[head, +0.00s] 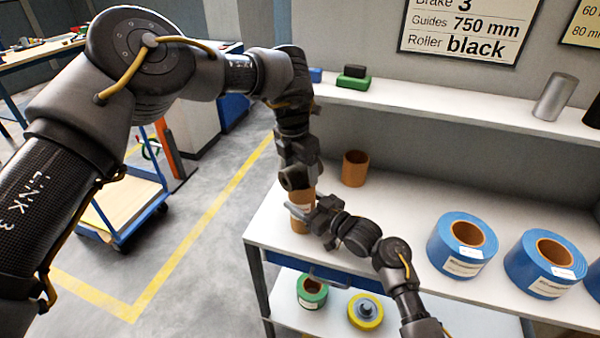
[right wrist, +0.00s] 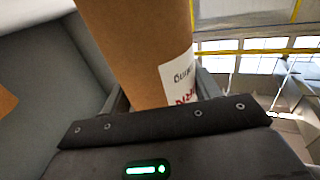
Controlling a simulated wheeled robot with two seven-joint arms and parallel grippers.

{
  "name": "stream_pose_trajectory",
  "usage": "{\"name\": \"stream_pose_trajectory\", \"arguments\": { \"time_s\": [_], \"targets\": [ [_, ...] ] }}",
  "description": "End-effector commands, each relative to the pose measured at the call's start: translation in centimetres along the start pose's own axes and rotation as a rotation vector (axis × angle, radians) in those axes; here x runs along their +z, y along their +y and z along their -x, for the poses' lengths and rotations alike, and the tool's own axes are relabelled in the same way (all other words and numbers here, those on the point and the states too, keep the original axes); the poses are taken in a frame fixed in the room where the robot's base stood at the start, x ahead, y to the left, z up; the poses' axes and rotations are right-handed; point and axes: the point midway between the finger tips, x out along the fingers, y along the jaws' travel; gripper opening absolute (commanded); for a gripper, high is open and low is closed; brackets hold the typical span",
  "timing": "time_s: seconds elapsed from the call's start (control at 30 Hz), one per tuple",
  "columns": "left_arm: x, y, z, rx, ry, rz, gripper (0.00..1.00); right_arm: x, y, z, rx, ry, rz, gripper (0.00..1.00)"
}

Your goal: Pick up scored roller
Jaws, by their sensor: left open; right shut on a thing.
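A brown cardboard tube (head: 300,226) with a white label stands out at the table's left end, and it fills the middle of the right wrist view (right wrist: 135,45). The label shows partial dark and red lettering. My right gripper (head: 304,213) is shut on this tube from the right. My left gripper (head: 296,182) is open just above the tube's top; whether it touches cannot be told. A grey metallic roller (head: 556,97) leans on the upper shelf, and a black one (head: 594,112) is cut off at the right edge. No scoring is discernible on either.
Another brown tube (head: 355,168) stands behind on the white table (head: 400,205). Blue coils (head: 462,246) sit at right. A green coil (head: 312,291) and a yellow one (head: 366,311) lie on the lower shelf. A green and black block (head: 353,78) is on the upper shelf.

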Motion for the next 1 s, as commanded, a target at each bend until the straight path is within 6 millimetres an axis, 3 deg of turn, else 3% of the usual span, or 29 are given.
{"name": "stream_pose_trajectory", "arguments": {
  "time_s": [0.17, 0.6, 0.67, 0.87, 1.0],
  "targets": [
    [0.0, 0.0, 0.0, 0.001, -0.001, 0.000, 0.77, 0.3, 0.0, 0.0, 0.000, -0.006, -0.002, 0.38],
    [0.1, 0.0, 0.0, 0.001, -0.002, -0.001, 0.19, 0.2, 0.0, 0.0, 0.000, -0.005, -0.001, 0.38],
    [0.1, 0.0, 0.1, 0.001, -0.003, -0.001, 0.15, 0.2, 0.0, 0.0, 0.000, -0.005, -0.001, 0.38],
    [0.2, 0.0, 0.4, 0.002, -0.003, 0.000, 0.14, 0.2, 0.0, 0.0, 0.000, -0.005, -0.001, 0.38],
    [0.5, 0.0, 2.3, 0.003, -0.006, -0.001, 0.14, 0.2, 0.0, 0.0, 0.000, -0.005, -0.001, 0.38]
  ]
}}
